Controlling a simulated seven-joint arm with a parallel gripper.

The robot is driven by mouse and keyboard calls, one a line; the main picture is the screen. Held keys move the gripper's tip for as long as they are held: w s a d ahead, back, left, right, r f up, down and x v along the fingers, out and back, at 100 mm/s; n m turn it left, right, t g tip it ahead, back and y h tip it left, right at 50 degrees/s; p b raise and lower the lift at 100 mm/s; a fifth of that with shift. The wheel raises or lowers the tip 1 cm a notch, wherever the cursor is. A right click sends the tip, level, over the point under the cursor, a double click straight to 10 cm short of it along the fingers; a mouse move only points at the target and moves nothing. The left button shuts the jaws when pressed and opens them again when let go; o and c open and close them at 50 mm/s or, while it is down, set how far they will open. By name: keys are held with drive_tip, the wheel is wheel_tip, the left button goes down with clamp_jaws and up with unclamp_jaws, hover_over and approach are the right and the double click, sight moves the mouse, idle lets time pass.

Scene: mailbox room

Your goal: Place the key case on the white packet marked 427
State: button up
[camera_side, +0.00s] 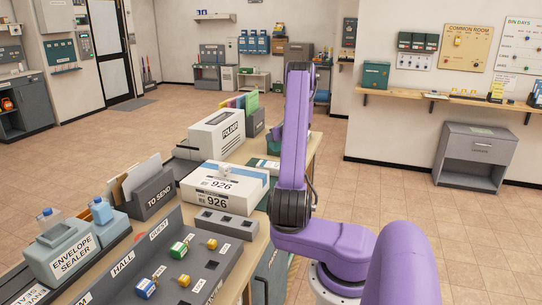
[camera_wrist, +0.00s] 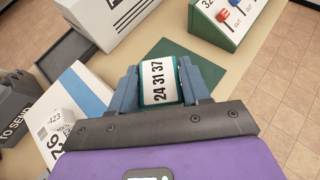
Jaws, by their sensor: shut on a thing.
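My gripper (camera_wrist: 162,76) is shut on a small teal case with a white label reading 24 31 37 (camera_wrist: 159,86), which I take for the key case. In the wrist view it is held between the blue fingers, above a dark green flat item (camera_wrist: 190,57). A white packet with a blue stripe (camera_wrist: 84,96) lies to its left. In the side view the packet (camera_side: 208,186) reads 926; I see no packet clearly marked 427. The gripper and case are mostly hidden behind my purple arm there.
A white FOLDER box (camera_side: 216,134) stands behind the packet. A grey TO SEND holder (camera_side: 153,192) stands to its left. A grey rack with tagged keys (camera_side: 205,262) is in front. A green and white box with switches (camera_wrist: 232,15) is at upper right in the wrist view.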

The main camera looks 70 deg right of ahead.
drive_tip(key=w+d+f, duration=0.1)
drive_tip(key=d+f, duration=0.1)
drive_tip(key=w+d+f, duration=0.1)
drive_tip(key=d+f, duration=0.1)
drive_tip(key=w+d+f, duration=0.2)
drive_tip(key=shift+d+f, duration=0.1)
drive_tip(key=shift+d, duration=0.05)
drive_tip(key=shift+w+d+f, duration=0.3)
drive_tip(key=shift+d+f, duration=0.15)
drive_tip(key=shift+f, duration=1.75)
drive_tip(key=shift+f, duration=0.1)
drive_tip(key=o, duration=1.1)
